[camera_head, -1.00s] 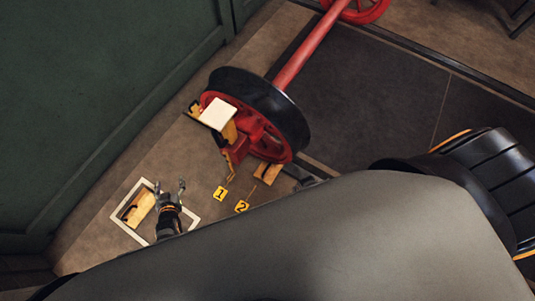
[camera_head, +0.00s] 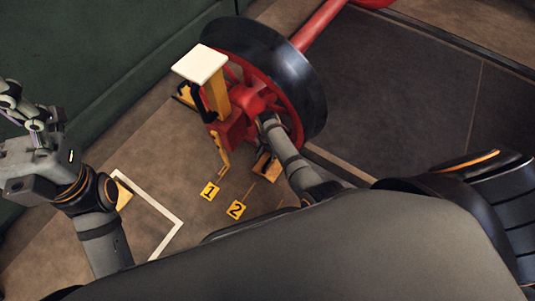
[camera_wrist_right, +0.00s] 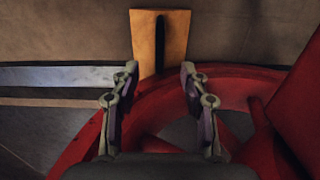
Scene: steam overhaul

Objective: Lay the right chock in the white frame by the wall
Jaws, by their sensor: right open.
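The right chock (camera_head: 264,167), a tan wooden block, stands on the floor by the red wheel (camera_head: 290,110). In the right wrist view the chock (camera_wrist_right: 160,45) shows a dark slot and lies beyond my open, empty right gripper (camera_wrist_right: 158,78), apart from its fingers. In the head view the right gripper (camera_head: 266,122) is mostly hidden against the wheel. The white frame (camera_head: 160,208) lies on the floor by the wall, partly covered by my left arm. Another wooden chock (camera_head: 123,195) shows inside it. My left gripper (camera_head: 35,120) is raised at the left edge; its jaw state is unclear.
Yellow markers 1 (camera_head: 209,191) and 2 (camera_head: 236,209) lie between the frame and the wheel. A stand with a white top (camera_head: 200,64) is beside the wheel. The green wall (camera_head: 100,60) borders the floor at the left. A rail (camera_wrist_right: 60,76) runs by the wheel.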

